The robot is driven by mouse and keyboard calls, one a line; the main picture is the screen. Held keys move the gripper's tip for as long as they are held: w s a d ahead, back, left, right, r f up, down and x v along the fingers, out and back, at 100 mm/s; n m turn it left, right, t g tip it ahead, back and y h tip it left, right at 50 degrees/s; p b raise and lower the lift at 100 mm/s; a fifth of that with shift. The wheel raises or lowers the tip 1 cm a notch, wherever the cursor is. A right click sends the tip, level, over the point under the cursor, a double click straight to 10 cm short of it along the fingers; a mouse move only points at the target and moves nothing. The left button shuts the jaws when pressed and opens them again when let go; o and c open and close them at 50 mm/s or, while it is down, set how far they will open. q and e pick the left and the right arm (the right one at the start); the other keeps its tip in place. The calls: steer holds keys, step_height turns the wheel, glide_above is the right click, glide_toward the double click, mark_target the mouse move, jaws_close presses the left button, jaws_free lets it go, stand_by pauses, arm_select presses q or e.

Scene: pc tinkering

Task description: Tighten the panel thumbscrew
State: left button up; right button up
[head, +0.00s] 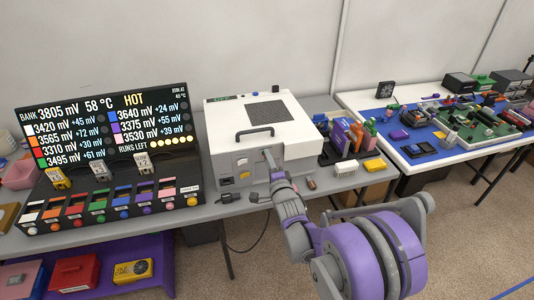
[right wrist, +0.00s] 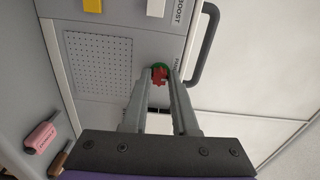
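The white and grey box unit (head: 262,125) stands on the grey bench, its grey front panel (head: 238,165) facing me. In the right wrist view a small red thumbscrew (right wrist: 159,77) with green around it sits on the panel (right wrist: 110,20). My right gripper (right wrist: 162,74) has one finger on each side of it at the tips, very close to it. I cannot tell whether the fingers press on it. In the head view my right gripper (head: 267,153) reaches the panel and hides the thumbscrew. My left gripper is not in view.
A dark handle (head: 255,132) stands out from the box near my gripper. A black display (head: 105,130) with coloured modules below stands left. Black plugs (head: 258,197) lie on the bench before the box. Coloured parts (head: 350,135) crowd its right side.

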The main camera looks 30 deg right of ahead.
steer(key=shift+o, duration=1.3)
steer(key=shift+s, duration=0.1)
steer(key=shift+v, duration=2.95)
steer(key=s+a+r+n+g+y+p, duration=0.2)
steer(key=s+a+n+g+p, duration=0.3)
steer(key=s+n, duration=0.5)
steer(key=s+a+r+n+g+y+p, duration=0.1)
steer(key=s+a+n+g+p, duration=0.4)
steer(key=s, duration=1.1)
steer(key=a+n+g+y, duration=0.1)
steer(key=a+n+g, duration=0.1)
steer(key=a+n, duration=0.2)
steer(key=shift+s+a+r+n, duration=0.3)
steer(key=shift+s+r+n, duration=0.1)
steer(key=shift+n, duration=0.1)
